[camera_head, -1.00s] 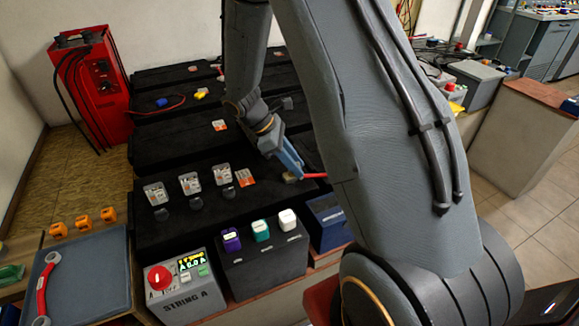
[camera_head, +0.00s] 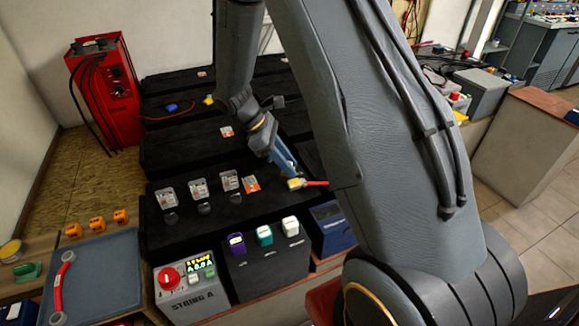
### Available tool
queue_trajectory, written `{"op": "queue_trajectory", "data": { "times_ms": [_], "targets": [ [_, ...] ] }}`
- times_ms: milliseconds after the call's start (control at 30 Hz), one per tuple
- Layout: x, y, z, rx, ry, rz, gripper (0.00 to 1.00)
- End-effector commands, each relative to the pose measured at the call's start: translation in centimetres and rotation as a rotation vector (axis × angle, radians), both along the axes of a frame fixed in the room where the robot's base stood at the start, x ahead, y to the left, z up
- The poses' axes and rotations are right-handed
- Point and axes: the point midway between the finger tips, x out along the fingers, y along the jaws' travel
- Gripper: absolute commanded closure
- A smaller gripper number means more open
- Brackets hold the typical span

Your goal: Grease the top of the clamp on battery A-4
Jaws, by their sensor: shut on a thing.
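My gripper (camera_head: 287,168) points down over the right end of the near black battery row (camera_head: 180,230). It is shut on a red-handled tool (camera_head: 316,183), likely the grease brush, with a pale yellow part at its left. The tool lies roughly level; I cannot tell whether it touches anything below. Left of it, clear-and-grey terminal pieces (camera_head: 229,180) stand in a line on the row, with an orange-and-white tag (camera_head: 251,184) beside the rightmost. No A-4 label is readable, and my arm hides the area right of the tool.
A grey STRING A control box (camera_head: 187,290) with a red knob stands in front. Beside it, a dark holder (camera_head: 265,270) carries purple, teal and white capped items. A blue-grey tray (camera_head: 105,275) holds a red-handled wrench (camera_head: 62,285). A red charger (camera_head: 105,95) stands back left.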

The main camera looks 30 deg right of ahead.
Motion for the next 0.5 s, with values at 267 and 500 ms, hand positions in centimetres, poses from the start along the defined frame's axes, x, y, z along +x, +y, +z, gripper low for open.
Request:
{"op": "queue_trajectory", "data": {
  "times_ms": [267,500],
  "targets": [
    [0.0,0.0,2.7,0.000,-0.002,0.000,0.95],
    [0.0,0.0,3.3,0.000,0.000,-0.001,0.95]
  ]
}}
